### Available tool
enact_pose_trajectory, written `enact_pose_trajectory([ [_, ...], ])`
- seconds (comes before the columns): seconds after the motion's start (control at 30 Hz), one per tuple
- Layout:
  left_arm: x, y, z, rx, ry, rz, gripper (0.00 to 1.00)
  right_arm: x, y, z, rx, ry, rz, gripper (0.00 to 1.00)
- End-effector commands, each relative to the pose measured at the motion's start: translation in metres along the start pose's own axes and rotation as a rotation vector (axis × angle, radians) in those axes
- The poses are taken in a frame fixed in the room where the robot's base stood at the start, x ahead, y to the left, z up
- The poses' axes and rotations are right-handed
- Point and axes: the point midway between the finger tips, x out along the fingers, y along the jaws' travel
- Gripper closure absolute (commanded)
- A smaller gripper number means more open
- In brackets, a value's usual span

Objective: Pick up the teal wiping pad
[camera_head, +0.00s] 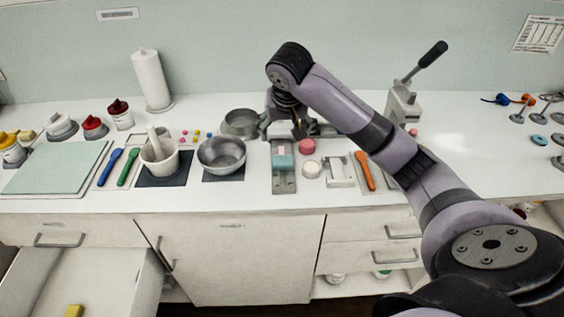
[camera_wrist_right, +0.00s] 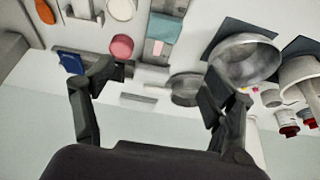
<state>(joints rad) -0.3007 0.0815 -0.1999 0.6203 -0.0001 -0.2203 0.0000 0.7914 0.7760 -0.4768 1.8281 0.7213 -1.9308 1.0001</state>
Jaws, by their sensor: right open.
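The teal wiping pad (camera_head: 282,162) lies on a narrow grey tray (camera_head: 284,185) near the counter's front, with a small pale pink patch at its back. In the right wrist view the pad (camera_wrist_right: 165,27) is at the top middle, ahead of the fingers. My right gripper (camera_head: 292,127) is behind the pad, above the back of the counter, and apart from it. In the right wrist view the right gripper (camera_wrist_right: 158,85) has its fingers wide apart with nothing between them in its grip. My left gripper is not in view.
A steel bowl (camera_head: 222,155) and mortar (camera_head: 159,157) stand left of the tray. A pink disc (camera_head: 307,146), a white disc (camera_head: 311,169) and an orange-handled tool (camera_head: 365,171) are right. A lever press (camera_head: 403,104) stands behind. A left drawer (camera_head: 85,285) is open.

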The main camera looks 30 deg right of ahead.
Motion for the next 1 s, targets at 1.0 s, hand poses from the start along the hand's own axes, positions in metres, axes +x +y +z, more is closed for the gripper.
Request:
enact_pose_trajectory([
  [1.0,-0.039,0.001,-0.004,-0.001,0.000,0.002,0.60,0.154,-0.005,0.007,-0.003,-0.002,0.002,0.22],
])
